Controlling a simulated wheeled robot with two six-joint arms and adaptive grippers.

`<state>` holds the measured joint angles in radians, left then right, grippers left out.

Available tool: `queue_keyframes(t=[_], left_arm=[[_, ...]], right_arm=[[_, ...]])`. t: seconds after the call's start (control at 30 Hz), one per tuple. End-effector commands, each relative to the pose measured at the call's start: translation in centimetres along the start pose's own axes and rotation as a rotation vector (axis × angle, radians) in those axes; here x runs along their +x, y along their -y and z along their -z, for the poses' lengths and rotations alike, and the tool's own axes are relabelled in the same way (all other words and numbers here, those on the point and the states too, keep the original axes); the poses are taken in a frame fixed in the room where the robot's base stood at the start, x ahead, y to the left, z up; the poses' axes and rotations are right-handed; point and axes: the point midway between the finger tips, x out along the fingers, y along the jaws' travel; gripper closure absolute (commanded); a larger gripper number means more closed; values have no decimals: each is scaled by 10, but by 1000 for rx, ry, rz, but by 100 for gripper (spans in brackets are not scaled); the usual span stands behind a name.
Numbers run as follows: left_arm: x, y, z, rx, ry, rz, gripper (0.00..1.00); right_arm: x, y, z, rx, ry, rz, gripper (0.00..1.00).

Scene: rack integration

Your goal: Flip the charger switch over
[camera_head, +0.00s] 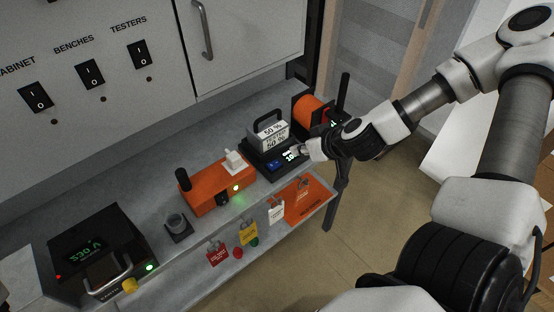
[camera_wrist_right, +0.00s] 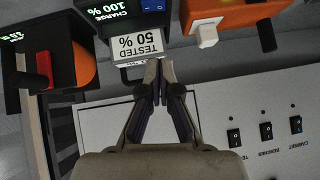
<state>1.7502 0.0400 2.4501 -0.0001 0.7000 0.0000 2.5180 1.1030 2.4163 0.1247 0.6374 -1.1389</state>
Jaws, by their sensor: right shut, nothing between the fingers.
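The charger (camera_head: 258,158) is a black unit on the grey bench, with a lit green display and a small blue switch (camera_head: 273,164) on its front. A battery block (camera_head: 268,134) marked 50 % with a black handle sits on it. In the right wrist view the blue switch (camera_wrist_right: 152,5) is at the top edge, partly cut off, beside the CHARGE 100 % display. Which way the switch is tipped cannot be told. My right gripper (camera_head: 303,150) is shut and empty, close to the charger's right side. Its fingertips (camera_wrist_right: 160,70) appear just in front of the TESTED label.
An orange unit (camera_head: 208,199) with a white plug stands left of the charger. An orange drum device (camera_head: 305,108) stands right of it. A black meter (camera_head: 85,233) is at far left. Padlocks and tags (camera_head: 249,232) hang on the front edge. Wall switches (camera_head: 89,74) are above.

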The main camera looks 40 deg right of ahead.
Motion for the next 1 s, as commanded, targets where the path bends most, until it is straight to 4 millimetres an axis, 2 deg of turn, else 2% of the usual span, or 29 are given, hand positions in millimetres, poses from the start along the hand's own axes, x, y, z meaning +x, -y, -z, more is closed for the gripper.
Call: queue_keyframes(t=[0.17,0.33,0.47,0.57,0.7,1.0], left_arm=[[24,0,0,0,0,0,60],[56,0,0,0,1,0,60],[70,0,0,0,0,0,60],[75,1,0,0,0,0,60],[74,0,0,0,0,0,60],[74,0,0,0,0,0,60]], right_arm=[[21,-2,-6,-7,2,-2,100],[56,-2,-8,-12,4,-3,100],[83,-1,-6,-13,4,-2,100],[103,-1,-5,-11,5,-2,100],[118,0,-20,-5,6,1,100],[128,0,-29,-1,0,1,100]])
